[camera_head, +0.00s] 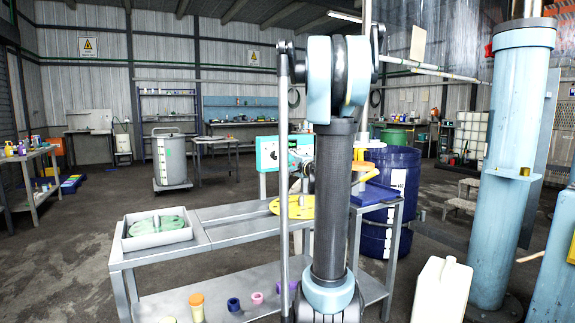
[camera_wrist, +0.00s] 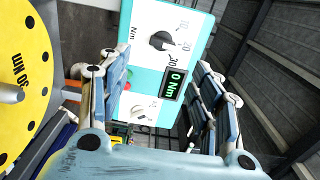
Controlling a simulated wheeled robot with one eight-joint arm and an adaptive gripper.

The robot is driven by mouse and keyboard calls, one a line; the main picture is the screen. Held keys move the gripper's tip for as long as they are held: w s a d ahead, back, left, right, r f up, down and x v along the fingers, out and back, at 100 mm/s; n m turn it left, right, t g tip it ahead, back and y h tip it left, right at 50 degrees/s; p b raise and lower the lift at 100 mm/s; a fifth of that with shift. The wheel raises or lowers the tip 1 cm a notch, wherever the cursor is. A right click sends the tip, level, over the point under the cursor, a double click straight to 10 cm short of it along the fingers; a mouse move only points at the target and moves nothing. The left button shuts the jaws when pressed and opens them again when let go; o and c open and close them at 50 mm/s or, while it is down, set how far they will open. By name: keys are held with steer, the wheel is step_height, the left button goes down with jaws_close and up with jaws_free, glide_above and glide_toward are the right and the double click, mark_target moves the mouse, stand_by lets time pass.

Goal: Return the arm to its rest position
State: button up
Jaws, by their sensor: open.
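My arm stands upright in the middle of the head view, in front of the workbench. My gripper (camera_wrist: 160,70) is open in the wrist view, one finger on each side, with nothing between the fingers. In the head view it is mostly hidden behind my arm. The box also shows in the head view (camera_head: 267,155). A yellow disc marked "30 Nm" (camera_wrist: 36,50) is at the left of the wrist view; a yellow disc (camera_head: 292,208) lies on the bench.
A blue drum (camera_head: 392,190) and a light-blue column (camera_head: 505,170) stand to the right, with a cream canister (camera_head: 441,292) in front.

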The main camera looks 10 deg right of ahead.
steer(key=shift+a, duration=0.1)
steer(key=s+a+f+n+g+y, duration=0.1)
steer(key=s+a+f+n+g, duration=0.4)
steer(key=s, duration=0.6)
steer(key=s+a+f+n+g, duration=0.45)
steer(key=s+a+f, duration=0.3)
steer(key=s, duration=0.35)
steer(key=s+d+f+n+g+h, duration=0.2)
steer(key=s+f, duration=0.5)
steer(key=s, duration=0.5)
steer(key=s+d+f+n+g+h, duration=0.3)
steer(key=s+d+f, duration=0.3)
steer(key=s, duration=0.6)
steer(key=shift+d+f+h, duration=0.4)
steer(key=shift+f+h, duration=0.25)
steer(key=shift+h, duration=0.15)
steer(key=shift+w+g, duration=0.1)
steer(key=shift+g, duration=0.15)
steer(key=shift+w+f, duration=0.2)
steer(key=shift+w, duration=0.25)
